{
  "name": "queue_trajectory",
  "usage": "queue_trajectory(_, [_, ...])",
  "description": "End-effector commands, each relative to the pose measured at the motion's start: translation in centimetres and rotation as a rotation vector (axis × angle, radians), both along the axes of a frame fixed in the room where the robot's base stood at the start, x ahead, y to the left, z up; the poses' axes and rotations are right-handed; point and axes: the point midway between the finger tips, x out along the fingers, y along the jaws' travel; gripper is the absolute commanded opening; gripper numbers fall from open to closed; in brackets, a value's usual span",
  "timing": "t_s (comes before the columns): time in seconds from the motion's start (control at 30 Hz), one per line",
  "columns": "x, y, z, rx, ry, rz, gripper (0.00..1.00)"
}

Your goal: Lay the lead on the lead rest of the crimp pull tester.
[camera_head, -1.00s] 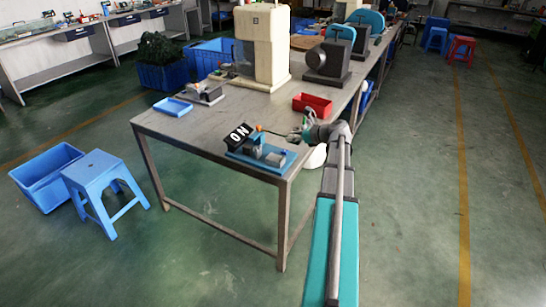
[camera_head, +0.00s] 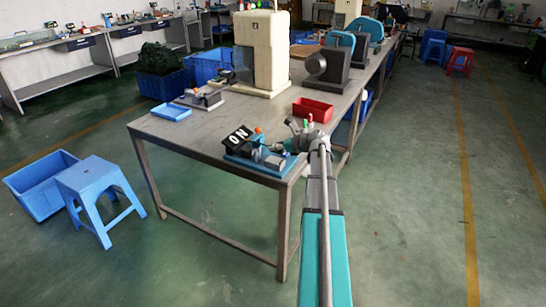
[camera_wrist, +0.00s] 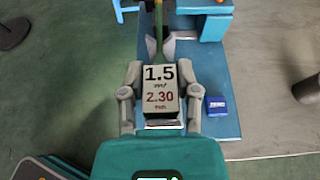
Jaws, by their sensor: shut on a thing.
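The crimp pull tester (camera_head: 255,158) has a blue base and stands at the table's near right corner, with a black sign, an orange knob and grey parts on it. My gripper (camera_head: 296,144) is low beside its right end in the head view. In the wrist view my gripper (camera_wrist: 159,92) is shut on a pale block, the tag of the lead (camera_wrist: 160,93), marked 1.5 and 2.30. It is over the tester's blue base (camera_wrist: 217,62). Two grey pieces stand just beyond the tag.
A red bin (camera_head: 312,108) stands behind my gripper. A blue tray (camera_head: 171,110) and a cream machine (camera_head: 262,55) are farther back on the table (camera_head: 205,135). A small blue block (camera_wrist: 217,105) sits right of my gripper on the base. Bare tabletop lies left of the tester.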

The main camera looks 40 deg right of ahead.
Motion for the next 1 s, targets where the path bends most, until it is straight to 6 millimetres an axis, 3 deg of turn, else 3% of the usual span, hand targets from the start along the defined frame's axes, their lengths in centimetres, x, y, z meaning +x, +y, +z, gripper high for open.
queue_trajectory(0.27, [0.2,0.1,-0.3,0.000,0.000,0.001,0.00])
queue_trajectory(0.7, [0.8,0.3,-3.5,0.000,0.000,0.001,0.00])
queue_trajectory(1.0, [0.8,0.4,-4.0,0.000,0.000,0.001,0.00])
